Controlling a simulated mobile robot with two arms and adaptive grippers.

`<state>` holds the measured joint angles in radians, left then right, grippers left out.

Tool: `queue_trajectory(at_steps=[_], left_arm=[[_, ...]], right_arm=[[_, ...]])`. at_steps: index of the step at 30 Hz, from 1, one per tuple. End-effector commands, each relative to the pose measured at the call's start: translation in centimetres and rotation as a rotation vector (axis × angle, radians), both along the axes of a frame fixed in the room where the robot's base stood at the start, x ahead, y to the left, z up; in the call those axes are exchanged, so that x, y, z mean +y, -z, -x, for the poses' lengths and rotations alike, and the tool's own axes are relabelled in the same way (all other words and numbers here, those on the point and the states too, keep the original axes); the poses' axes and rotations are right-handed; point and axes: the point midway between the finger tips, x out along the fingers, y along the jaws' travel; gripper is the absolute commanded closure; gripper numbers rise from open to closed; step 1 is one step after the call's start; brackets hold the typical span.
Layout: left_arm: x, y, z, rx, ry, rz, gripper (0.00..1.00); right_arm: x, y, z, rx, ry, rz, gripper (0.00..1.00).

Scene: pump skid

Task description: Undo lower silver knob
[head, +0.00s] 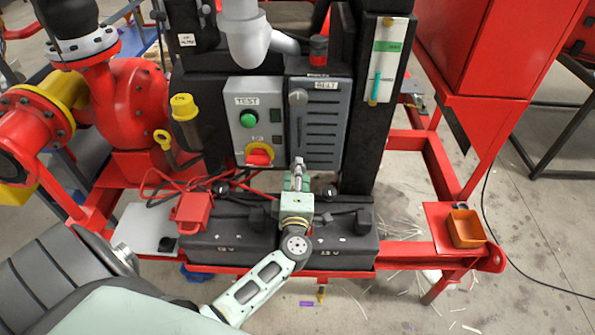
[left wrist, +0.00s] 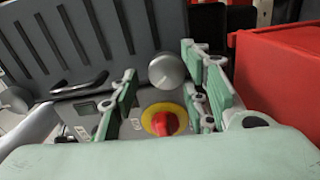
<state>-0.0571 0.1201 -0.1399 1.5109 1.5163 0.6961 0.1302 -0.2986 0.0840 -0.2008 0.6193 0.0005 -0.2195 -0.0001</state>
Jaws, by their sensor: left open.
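The lower silver knob (left wrist: 166,70) sits at the edge of a grey louvred cover (left wrist: 95,40). In the left wrist view it lies between the finger pads of my left gripper (left wrist: 160,68), with gaps visible on both sides. In the head view my left gripper (head: 298,168) is at the bottom left corner of the cover (head: 322,125) and hides most of the lower knob. The gripper is open. The upper silver knob (head: 298,97) is on the cover's upper left and also shows in the left wrist view (left wrist: 14,99). My right gripper is not in view.
Left of the cover is a control box (head: 245,105) with a green button (head: 249,119) and a red switch (head: 259,156) on yellow. Black batteries (head: 225,240) lie below. An orange tray (head: 467,229) is at right on the red frame.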

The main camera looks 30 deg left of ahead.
Motion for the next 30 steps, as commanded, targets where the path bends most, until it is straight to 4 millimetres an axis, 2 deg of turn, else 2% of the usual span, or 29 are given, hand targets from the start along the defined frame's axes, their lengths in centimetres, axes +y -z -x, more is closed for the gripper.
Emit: queue_trajectory(at_steps=[9, 15, 21, 30], left_arm=[[-3.3, 0.2, 5.6, 0.004, -0.001, 0.003, 0.58], [-5.1, 0.1, 8.4, 0.002, -0.001, 0.0, 0.58], [-5.7, 0.0, 9.5, -0.002, -0.003, 0.0, 0.58], [-5.8, -0.1, 9.5, -0.002, -0.001, -0.001, 0.58]], right_arm=[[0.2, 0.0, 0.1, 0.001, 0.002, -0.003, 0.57], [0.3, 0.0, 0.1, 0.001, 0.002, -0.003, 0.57], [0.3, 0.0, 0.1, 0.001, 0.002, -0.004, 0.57], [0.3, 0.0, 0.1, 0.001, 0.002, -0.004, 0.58]])
